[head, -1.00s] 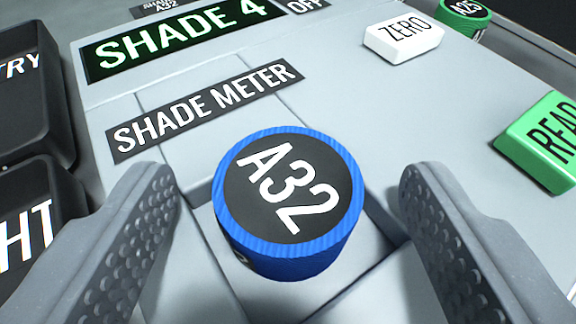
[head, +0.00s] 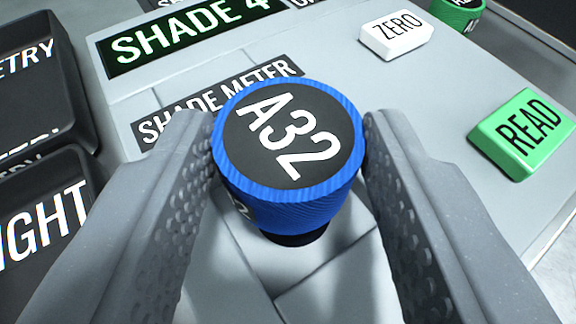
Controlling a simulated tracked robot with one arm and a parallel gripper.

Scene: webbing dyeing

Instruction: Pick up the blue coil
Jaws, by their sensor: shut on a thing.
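The blue coil (head: 285,190) has a black top marked A32 and sits between the two fingers of my gripper (head: 288,160). The fingers press on its left and right sides, so the gripper is shut on it. A dark round shape shows just under the coil, above the grey surface of the shade meter (head: 330,285). The coil looks a little raised off that surface. The coil partly covers the SHADE METER label (head: 190,110).
The meter's display (head: 185,35) reads SHADE 4. A white ZERO button (head: 397,35) and a green READ button (head: 525,133) are to the right. A green coil (head: 458,12) stands at the top right. Dark bins (head: 40,90) stand at the left.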

